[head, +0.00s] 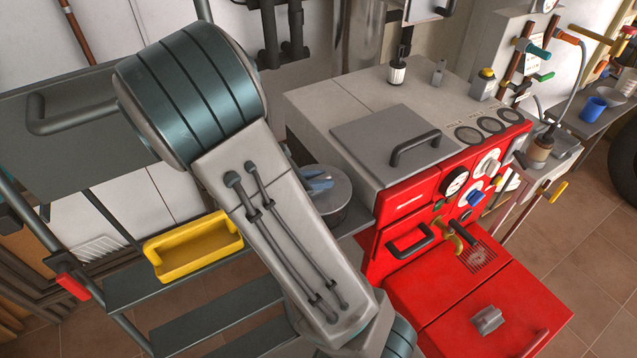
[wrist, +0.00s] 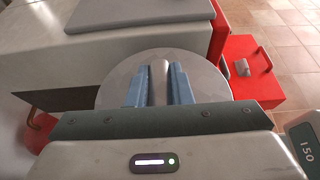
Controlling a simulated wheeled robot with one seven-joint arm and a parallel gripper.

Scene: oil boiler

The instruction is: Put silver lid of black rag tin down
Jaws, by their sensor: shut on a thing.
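The round silver lid (wrist: 205,80) fills the middle of the wrist view, with its bar handle between the two blue fingers of my gripper (wrist: 160,88). The gripper is shut on this handle. In the head view the lid (head: 338,191) shows just right of my arm, with the blue fingertips (head: 318,182) over it. The dark side of the black rag tin (head: 345,216) shows beneath the lid, beside the boiler. My arm hides part of both. I cannot tell whether the lid touches the tin's rim.
The boiler (head: 330,98) stands to the right, with a handled grey plate (head: 385,138) on top and a red front (head: 480,320). A yellow tray (head: 193,248) sits on the step ladder (head: 215,318) at left. Dark shelf surface (head: 365,222) shows around the tin.

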